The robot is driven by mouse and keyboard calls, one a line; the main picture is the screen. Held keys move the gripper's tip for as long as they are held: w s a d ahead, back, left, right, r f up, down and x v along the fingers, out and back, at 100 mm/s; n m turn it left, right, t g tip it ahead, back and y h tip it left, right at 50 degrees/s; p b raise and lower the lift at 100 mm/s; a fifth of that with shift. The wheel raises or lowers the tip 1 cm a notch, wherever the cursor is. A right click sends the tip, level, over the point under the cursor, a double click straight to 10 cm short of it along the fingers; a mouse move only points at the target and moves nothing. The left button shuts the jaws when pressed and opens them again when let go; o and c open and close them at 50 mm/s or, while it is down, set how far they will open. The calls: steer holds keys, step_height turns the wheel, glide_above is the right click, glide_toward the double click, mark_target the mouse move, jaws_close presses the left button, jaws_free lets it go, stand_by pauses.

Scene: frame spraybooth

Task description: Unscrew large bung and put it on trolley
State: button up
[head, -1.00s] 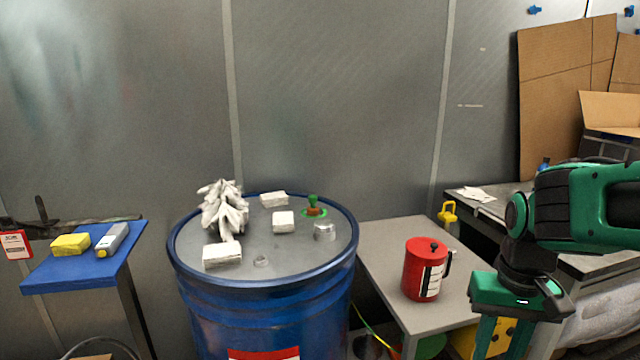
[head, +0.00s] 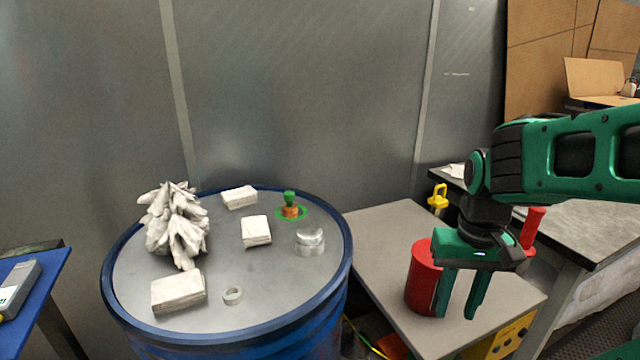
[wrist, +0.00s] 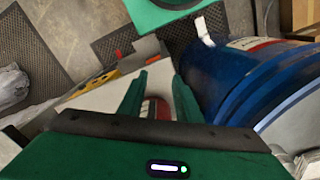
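A round silver cap (head: 310,242), which looks like the large bung, sits on the right part of the blue drum's lid (head: 215,265). A smaller silver ring-like cap (head: 232,296) sits near the lid's front. My gripper (head: 460,303) points down to the right of the drum, apart from it. It is open, and its fingers show apart and empty in the wrist view (wrist: 160,92). The grey-topped table (head: 385,222) beside the drum may be the trolley; I cannot tell for sure.
A red can (head: 421,280) on the grey table is partly behind my gripper. White blocks (head: 179,293), a crumpled white bundle (head: 176,225) and a green-and-orange fitting (head: 290,206) occupy the lid. A blue-topped stand (head: 45,290) is at left. The grey table's back left is clear.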

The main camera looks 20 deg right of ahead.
steer(key=o, duration=0.3)
steer(key=shift+d, duration=0.1)
steer(key=o, duration=0.6)
steer(key=shift+r+m, duration=0.3)
steer(key=shift+r, duration=0.4)
steer(key=shift+o, duration=0.2)
steer(key=m+t+y, duration=0.1)
steer(key=m+y, duration=0.2)
steer(key=m, duration=1.3)
glide_toward(309, 231)
steer(key=shift+t, duration=0.3)
steer(key=x, duration=0.8)
steer(key=shift+s+f, duration=0.15)
steer(key=shift+s, duration=0.1)
